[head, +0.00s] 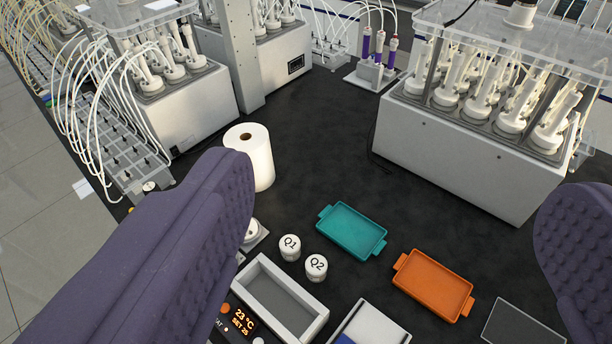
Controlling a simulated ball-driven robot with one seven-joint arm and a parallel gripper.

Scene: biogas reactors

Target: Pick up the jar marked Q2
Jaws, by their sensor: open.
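The jar marked Q2 (316,267) is a small white jar with a dark label on its lid. It stands upright on the dark bench top. The jar marked Q1 (290,247) stands close beside it, to its upper left. My gripper (395,235) shows as two large purple padded fingers, one at the left and one at the right edge. They are wide apart with nothing held between them. Both jars appear between the fingers, nearer the left one. The left finger hides part of the bench and a device beside Q1.
A teal tray (352,231) and an orange tray (434,284) lie right of the jars. A grey open box (306,325) and a display unit (238,322) are in front. A paper roll (257,158) stands behind. Reactor units (455,155) line the back; the bench middle is clear.

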